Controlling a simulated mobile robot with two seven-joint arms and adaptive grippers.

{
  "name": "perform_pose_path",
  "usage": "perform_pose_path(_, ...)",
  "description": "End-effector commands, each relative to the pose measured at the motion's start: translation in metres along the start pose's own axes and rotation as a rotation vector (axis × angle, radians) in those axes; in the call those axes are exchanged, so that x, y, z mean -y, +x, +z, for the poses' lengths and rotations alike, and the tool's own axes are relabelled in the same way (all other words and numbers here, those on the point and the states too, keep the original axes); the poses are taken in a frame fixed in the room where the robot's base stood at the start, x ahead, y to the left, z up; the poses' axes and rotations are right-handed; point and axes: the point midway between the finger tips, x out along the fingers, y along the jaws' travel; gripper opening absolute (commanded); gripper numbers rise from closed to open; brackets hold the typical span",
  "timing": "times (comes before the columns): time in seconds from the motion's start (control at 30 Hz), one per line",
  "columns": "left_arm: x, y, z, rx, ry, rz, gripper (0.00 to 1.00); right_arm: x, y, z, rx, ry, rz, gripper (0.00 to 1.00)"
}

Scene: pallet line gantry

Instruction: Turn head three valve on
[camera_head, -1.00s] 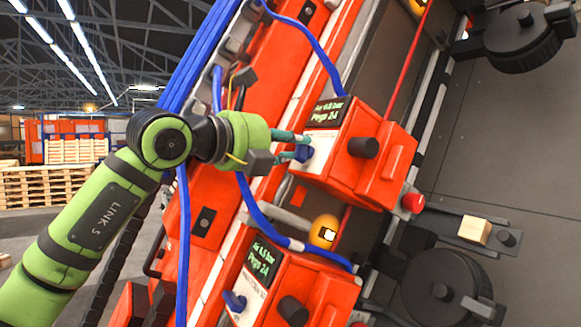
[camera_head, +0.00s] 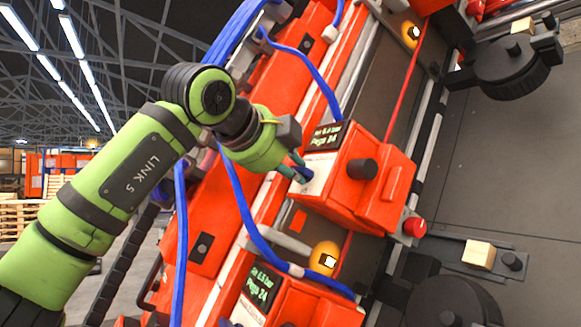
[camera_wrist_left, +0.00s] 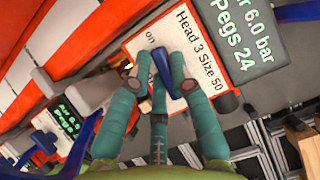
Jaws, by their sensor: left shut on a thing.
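The head 3 box (camera_head: 345,190) is an orange-red block with a green-lit display (camera_head: 326,135) and a white plate. The blue valve handle (camera_wrist_left: 162,72) stands on this plate. My left gripper (camera_head: 298,172) reaches it from the upper left, with its teal fingers on both sides of the handle, shut on it. The fingers hide part of the handle and plate. My right gripper is in neither view.
A similar box with a display (camera_head: 262,285) sits below, beside a yellow lamp (camera_head: 324,258). Blue hoses (camera_head: 240,200) run close to my left arm. A red button (camera_head: 414,227) and a wooden block (camera_head: 479,254) are at right.

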Motion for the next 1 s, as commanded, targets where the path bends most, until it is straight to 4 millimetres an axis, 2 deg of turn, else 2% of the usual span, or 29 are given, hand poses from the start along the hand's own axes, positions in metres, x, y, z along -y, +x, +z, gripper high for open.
perform_pose_path(0.3,0.0015,-0.0007,-0.0003,-0.001,-0.106,0.053,0.0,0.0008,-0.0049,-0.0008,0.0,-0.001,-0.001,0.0)
perform_pose_path(0.83,0.0004,-0.0002,-0.0004,-0.002,-0.128,0.064,0.0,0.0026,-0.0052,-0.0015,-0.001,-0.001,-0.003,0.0)
perform_pose_path(0.87,0.0003,-0.0002,-0.0004,-0.002,-0.128,0.064,0.25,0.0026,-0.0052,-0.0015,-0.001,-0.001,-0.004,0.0)
perform_pose_path(0.9,0.0003,-0.0002,-0.0004,-0.002,-0.128,0.064,0.31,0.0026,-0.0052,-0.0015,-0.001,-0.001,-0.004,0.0)
perform_pose_path(1.0,0.0002,-0.0001,-0.0005,-0.002,-0.127,0.065,0.31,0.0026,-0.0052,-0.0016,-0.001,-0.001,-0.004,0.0)
